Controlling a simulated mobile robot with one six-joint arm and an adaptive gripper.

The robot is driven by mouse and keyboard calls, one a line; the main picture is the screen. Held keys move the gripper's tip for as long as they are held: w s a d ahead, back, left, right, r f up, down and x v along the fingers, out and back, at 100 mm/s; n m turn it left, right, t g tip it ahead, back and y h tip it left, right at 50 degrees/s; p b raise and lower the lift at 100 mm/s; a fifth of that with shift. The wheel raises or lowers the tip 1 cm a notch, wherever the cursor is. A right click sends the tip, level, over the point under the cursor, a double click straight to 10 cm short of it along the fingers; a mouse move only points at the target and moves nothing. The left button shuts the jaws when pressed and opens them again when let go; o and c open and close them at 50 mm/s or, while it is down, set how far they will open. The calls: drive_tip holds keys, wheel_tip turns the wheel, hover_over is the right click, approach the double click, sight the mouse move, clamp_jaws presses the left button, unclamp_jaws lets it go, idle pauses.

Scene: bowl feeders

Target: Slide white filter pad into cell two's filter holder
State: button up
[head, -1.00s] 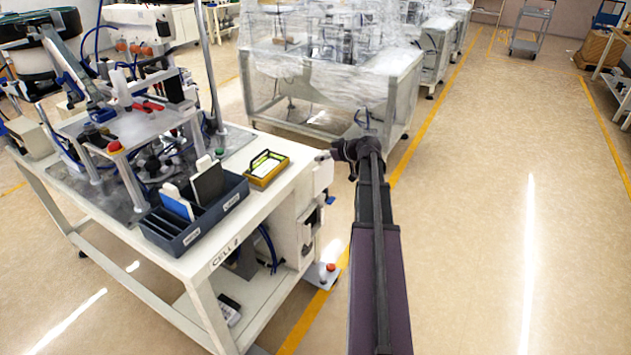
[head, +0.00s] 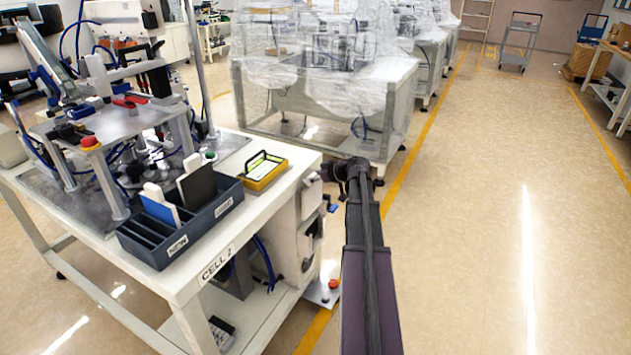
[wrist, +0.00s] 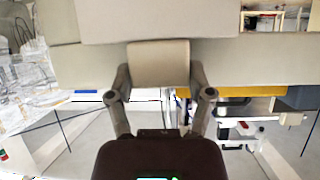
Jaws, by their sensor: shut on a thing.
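In the wrist view my gripper (wrist: 160,82) is shut on the narrow tab of a pale flat pad (wrist: 158,20). The pad's wide part extends beyond the fingers to the top of the picture. In the head view my arm reaches forward beside the bench marked CELL 2 (head: 217,263); the gripper and pad are hidden there. A dark slotted rack (head: 200,224) on this bench holds a black pad (head: 197,186) and a blue-faced pad with a white tab (head: 158,205). I cannot make out the filter holder for certain.
A yellow-rimmed tray with a handle (head: 264,170) sits at the bench's right end. The bench's machine (head: 110,120) stands behind the rack. A plastic-wrapped bench (head: 320,85) stands beyond. The floor (head: 470,230) right of my arm is clear.

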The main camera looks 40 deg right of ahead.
sight(315, 187)
drive_tip(key=shift+s+d, duration=0.15)
drive_tip(key=shift+d+f, duration=0.1)
drive_tip(key=shift+f, duration=0.05)
drive_tip(key=shift+f+b, duration=0.15)
drive_tip(key=shift+b, duration=0.15)
drive_tip(key=shift+f+b, duration=2.05)
drive_tip(key=shift+f, duration=0.05)
drive_tip(key=shift+d+n, duration=0.1)
drive_tip(key=shift+n, duration=0.2)
